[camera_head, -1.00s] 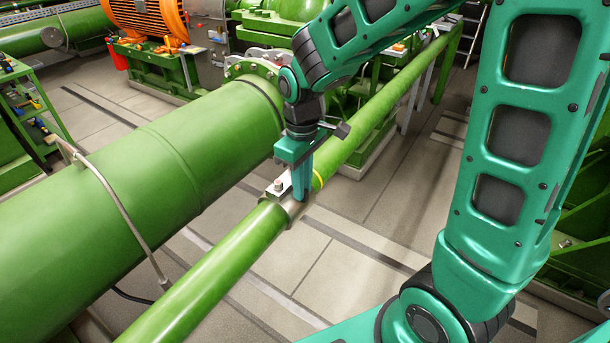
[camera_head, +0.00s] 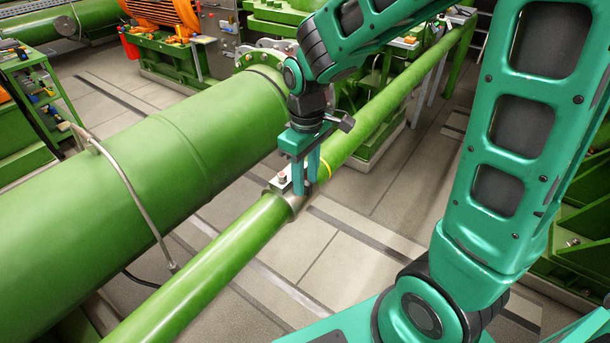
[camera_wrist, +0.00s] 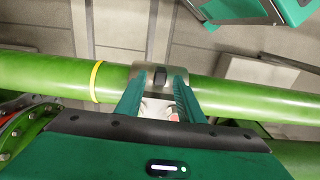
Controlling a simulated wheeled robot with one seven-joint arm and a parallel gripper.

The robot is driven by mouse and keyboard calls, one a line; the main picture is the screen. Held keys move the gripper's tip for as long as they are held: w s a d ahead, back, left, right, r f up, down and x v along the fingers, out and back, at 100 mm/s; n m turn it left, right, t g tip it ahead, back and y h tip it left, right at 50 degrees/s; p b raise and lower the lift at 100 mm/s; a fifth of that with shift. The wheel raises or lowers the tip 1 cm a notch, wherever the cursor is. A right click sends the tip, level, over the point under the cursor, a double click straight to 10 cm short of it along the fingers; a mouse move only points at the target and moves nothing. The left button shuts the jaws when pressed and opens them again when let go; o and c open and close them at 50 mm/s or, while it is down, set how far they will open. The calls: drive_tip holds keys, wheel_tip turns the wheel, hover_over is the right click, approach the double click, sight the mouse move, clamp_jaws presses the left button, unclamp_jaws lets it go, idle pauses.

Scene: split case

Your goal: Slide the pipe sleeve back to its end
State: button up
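The pipe sleeve (camera_head: 294,202) is a grey metal collar around the thin green pipe (camera_head: 210,268), with a pale bolted block on its side. It also shows in the wrist view (camera_wrist: 151,78), with a small dark piece on it. A yellow band (camera_head: 325,168) rings the pipe a short way beyond the sleeve; in the wrist view it (camera_wrist: 96,82) lies left of the sleeve. My gripper (camera_head: 305,184) points down at the sleeve. In the wrist view its two fingers (camera_wrist: 160,85) stand apart, one on each side of the bolted block. I see no clear grip; the fingertips partly hide the sleeve.
A thick green pipe (camera_head: 130,190) runs alongside on the left, with a bent metal rod (camera_head: 130,200) in front of it. An orange motor (camera_head: 160,12) and a green tool cart (camera_head: 38,88) stand behind. Tiled floor (camera_head: 340,265) is open on the right.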

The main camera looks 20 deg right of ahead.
wheel_tip(320, 180, up, 11)
idle(0.5)
drive_tip(key=shift+f, duration=0.15)
drive_tip(key=s+d+f+m, duration=0.2)
drive_tip(key=s+d+m, duration=0.4)
drive_tip(key=s+d, duration=0.3)
drive_tip(key=s+d+f+m, duration=0.1)
drive_tip(key=s+d+m, duration=0.5)
drive_tip(key=s+d, duration=0.3)
drive_tip(key=shift+s+d+f+m, duration=0.3)
drive_tip(key=shift+s+d+f, duration=0.1)
drive_tip(key=shift+s, duration=0.8)
drive_tip(key=shift+w+f, duration=0.25)
drive_tip(key=shift+w, duration=0.4)
